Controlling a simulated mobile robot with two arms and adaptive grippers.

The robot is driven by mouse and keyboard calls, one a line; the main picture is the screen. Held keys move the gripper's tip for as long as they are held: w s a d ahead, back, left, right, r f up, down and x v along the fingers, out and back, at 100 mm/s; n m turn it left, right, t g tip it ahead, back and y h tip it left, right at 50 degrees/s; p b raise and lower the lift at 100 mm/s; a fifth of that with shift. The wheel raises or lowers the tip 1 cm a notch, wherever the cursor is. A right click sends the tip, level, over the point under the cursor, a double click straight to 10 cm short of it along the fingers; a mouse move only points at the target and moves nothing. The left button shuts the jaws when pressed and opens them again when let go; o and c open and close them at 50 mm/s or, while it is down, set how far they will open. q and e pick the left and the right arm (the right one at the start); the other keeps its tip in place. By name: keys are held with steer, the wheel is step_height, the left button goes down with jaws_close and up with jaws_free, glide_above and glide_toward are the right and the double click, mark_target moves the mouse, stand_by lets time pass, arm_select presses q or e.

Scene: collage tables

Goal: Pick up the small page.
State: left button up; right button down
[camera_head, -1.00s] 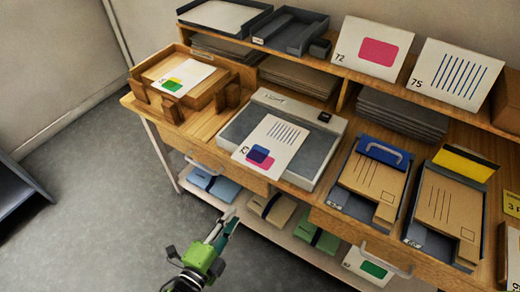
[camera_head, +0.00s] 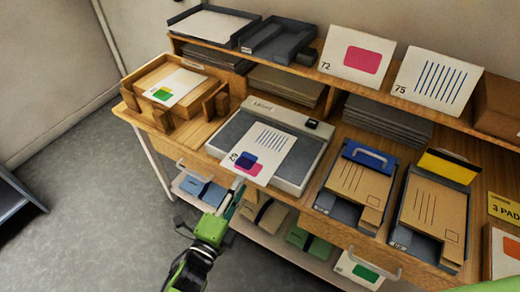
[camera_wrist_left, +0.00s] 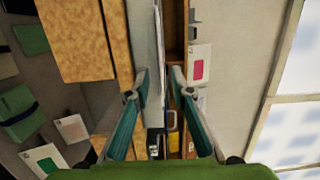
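A white page (camera_head: 259,151) with blue stripes and overlapping blue and pink squares lies on a grey flat device (camera_head: 223,139), its lower end overhanging the front edge. Another, smaller-looking white page (camera_head: 173,86) with yellow and green shapes lies in the wooden tray (camera_head: 129,92) at left. My left gripper (camera_head: 236,187) is just in front of and below the striped page's lower end; contact cannot be told. In the left wrist view its two fingers (camera_wrist_left: 160,78) stand apart, with a pale thin edge visible between them. My right gripper is out of view.
Two trays hold brown envelopes (camera_head: 355,182) (camera_head: 436,203) on the right of the desk. Cards 72 (camera_head: 341,61) and 75 (camera_head: 425,92) stand on the back shelf. A lower shelf (camera_head: 255,232) carries several folders. Open floor lies at left.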

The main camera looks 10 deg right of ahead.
mark_target(246, 176)
arm_select(q)
steer(key=x, duration=0.4)
steer(key=shift+w+d+p, duration=0.3)
steer(key=shift+s, duration=0.1)
steer(key=shift+c, duration=0.5)
jaws_close()
steer(key=shift+r, duration=0.1)
